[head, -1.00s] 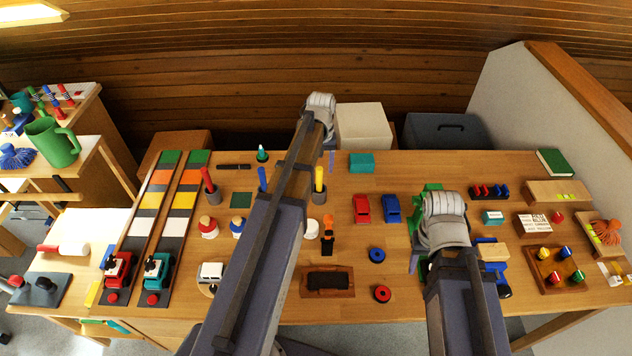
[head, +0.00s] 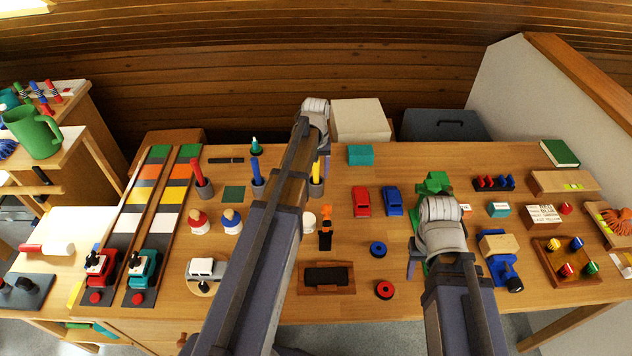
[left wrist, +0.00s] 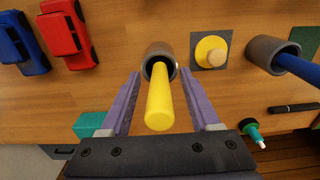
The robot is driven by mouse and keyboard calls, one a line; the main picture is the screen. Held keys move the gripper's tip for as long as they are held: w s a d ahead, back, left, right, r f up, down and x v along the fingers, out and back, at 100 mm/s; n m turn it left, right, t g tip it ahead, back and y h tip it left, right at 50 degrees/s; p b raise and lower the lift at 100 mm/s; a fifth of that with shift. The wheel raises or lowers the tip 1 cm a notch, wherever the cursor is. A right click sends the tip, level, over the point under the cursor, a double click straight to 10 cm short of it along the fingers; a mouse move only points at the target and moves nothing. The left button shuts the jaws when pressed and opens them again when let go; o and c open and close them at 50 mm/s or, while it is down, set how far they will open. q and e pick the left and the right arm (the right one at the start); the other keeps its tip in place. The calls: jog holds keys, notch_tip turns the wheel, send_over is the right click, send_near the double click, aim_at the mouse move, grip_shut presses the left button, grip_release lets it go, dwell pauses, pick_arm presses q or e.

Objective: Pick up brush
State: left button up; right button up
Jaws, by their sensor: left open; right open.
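A yellow handle (left wrist: 160,100) stands in a grey cup (left wrist: 158,58) in the left wrist view. In the head view the handle (head: 317,168) shows partly beside my left arm. My left gripper (left wrist: 161,74) is open, with one finger on each side of the handle; I see a gap on both sides. The handle's lower end is hidden in the cup, so I cannot tell if it is a brush. Similar red (head: 196,172) and blue (head: 256,172) handles stand in cups to the left. My right gripper (head: 432,262) is open over the table, partly hidden by its arm.
A red car (head: 361,202) and a blue car (head: 392,202) stand right of the cup. A teal block (head: 360,155) lies behind. A green object (head: 435,183) is beyond my right gripper. A black-centred wooden tray (head: 305,291) lies near the front edge.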

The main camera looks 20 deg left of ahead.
pick_arm(q)
jog(key=shift+f, duration=0.2)
grip_shut()
dwell(0.4)
